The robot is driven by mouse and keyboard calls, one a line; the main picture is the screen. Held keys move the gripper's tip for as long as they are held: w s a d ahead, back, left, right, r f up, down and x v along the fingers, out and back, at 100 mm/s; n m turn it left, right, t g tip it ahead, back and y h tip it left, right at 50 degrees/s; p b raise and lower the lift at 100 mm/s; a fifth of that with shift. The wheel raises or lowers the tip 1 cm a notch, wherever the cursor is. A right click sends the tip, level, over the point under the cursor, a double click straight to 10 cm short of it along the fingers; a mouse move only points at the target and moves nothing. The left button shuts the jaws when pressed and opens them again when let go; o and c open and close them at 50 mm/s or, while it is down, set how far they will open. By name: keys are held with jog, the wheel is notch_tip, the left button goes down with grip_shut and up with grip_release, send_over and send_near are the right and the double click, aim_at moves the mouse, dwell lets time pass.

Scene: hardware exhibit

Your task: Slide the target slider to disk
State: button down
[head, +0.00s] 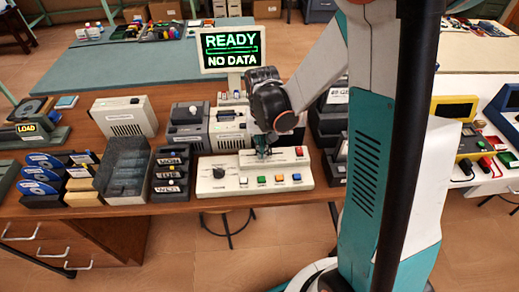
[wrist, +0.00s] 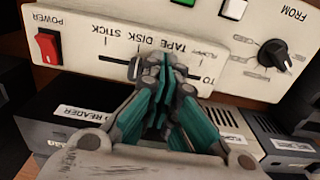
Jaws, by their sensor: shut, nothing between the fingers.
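The cream control panel (head: 240,184) stands on the wooden table in the head view. In the wrist view it shows upside down, with a slider track (wrist: 112,60) marked STICK, DISK, TAPE and FLOPPY, and TO at the right end. My gripper (head: 263,155) is shut and empty, its tips at the panel's raised back part. In the wrist view my gripper (wrist: 163,62) covers the middle of the track, near the DISK and TAPE labels.
A red power switch (wrist: 47,46) sits beside the track, and a FROM knob (wrist: 273,53) is on the other side. Coloured buttons (head: 263,180) line the panel's front. A screen (head: 230,48) reads READY, NO DATA. Grey boxes (head: 188,130) stand close behind and left.

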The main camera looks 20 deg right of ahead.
jog(key=shift+w+a, duration=0.1)
jog(key=shift+a, duration=0.2)
dwell(0.4)
notch_tip(320, 180, up, 7)
jog(key=p, duration=0.4)
jog(key=shift+p, duration=0.35)
jog(key=shift+r, duration=0.1)
jog(key=s+a+r+n+t, duration=0.2)
jog(key=s+r+t, duration=0.5)
jog(key=s+r, duration=0.7)
notch_tip(320, 180, up, 3)
jog(key=shift+s+a+r+n, duration=0.1)
jog(key=shift+s+a+n, duration=0.1)
jog(key=shift+n, duration=0.6)
